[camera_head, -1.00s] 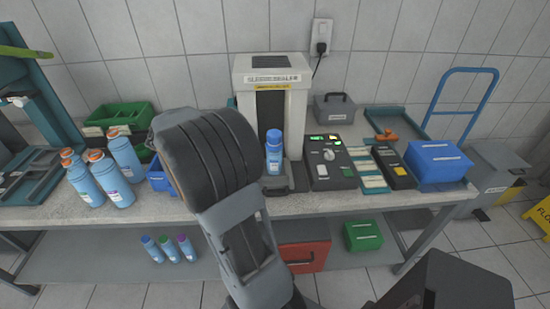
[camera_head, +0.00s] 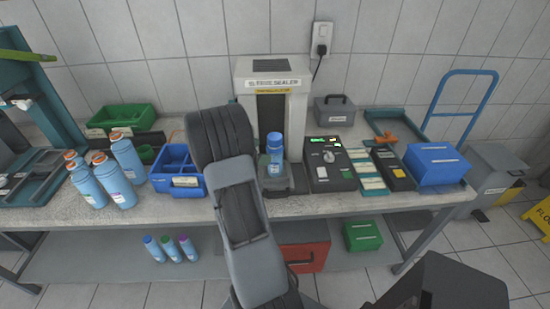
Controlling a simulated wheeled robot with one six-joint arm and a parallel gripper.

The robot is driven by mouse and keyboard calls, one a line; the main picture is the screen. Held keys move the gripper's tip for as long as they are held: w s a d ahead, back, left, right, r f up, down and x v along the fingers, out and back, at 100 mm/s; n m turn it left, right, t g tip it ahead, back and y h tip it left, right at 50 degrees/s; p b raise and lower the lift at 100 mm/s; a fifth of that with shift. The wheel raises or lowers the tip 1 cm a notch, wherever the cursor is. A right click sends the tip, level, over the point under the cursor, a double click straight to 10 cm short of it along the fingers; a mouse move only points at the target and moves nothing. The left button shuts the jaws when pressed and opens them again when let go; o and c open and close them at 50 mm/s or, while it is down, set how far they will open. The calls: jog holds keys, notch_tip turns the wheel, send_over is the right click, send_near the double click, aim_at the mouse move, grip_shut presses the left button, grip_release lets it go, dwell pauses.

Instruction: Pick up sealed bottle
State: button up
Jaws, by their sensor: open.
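A light blue bottle with a darker blue cap (camera_head: 275,154) stands upright on the small base at the front of the tube sealer (camera_head: 298,82). My arm rises from the bottom of the head view, just left of this bottle. Its links cover part of the bench and the sealer's left side. My gripper itself does not show; the arm's end seems hidden behind its own links. Several blue bottles with orange caps (camera_head: 127,158) stand at the left of the bench.
A blue divided bin (camera_head: 178,183) and a green bin (camera_head: 122,116) are left of my arm. A dark control panel (camera_head: 329,177) and a blue box (camera_head: 437,165) are to the right. Small bottles (camera_head: 170,250), a red box (camera_head: 305,258) and a green box (camera_head: 362,236) are on the lower shelf.

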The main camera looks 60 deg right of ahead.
aim_at(271, 153)
jog(key=p+x, duration=0.2)
jog(key=x, duration=0.2)
jog(key=shift+s, duration=0.25)
jog(key=shift+s+d+f, duration=0.2)
jog(key=shift+d+f, duration=0.1)
jog(key=shift+d, duration=0.1)
grip_shut()
dwell(0.5)
